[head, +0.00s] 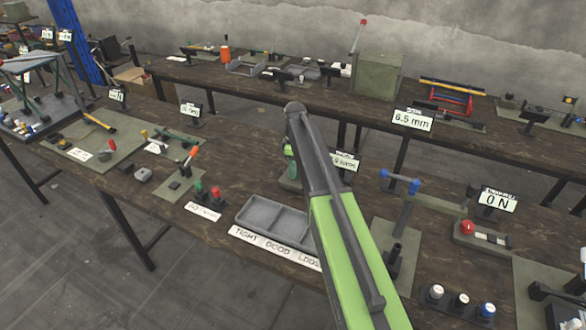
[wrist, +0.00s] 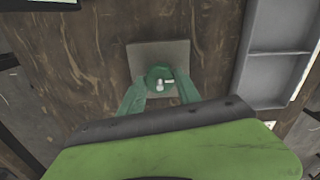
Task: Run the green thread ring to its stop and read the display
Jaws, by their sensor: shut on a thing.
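In the wrist view, the green thread ring (wrist: 160,76) sits over a square grey-beige plate (wrist: 178,52), with a small pale pin or stem at its middle. The two green fingers of my gripper (wrist: 160,88) reach in from either side and are shut on the ring. In the head view my arm covers most of this spot; only a bit of green (head: 289,168) shows to its left. A small display (head: 345,161) stands just right of my arm, partly hidden, and I cannot read it surely.
A grey tray (head: 258,212) labelled TIGHT, GOOD, LOOSE lies in front; its compartments also show right in the wrist view. Other displays read 6.5 mm (head: 412,120) and 0 N (head: 497,200). Red and green handles (head: 207,192) stand left of the tray, several capped posts (head: 461,300) right.

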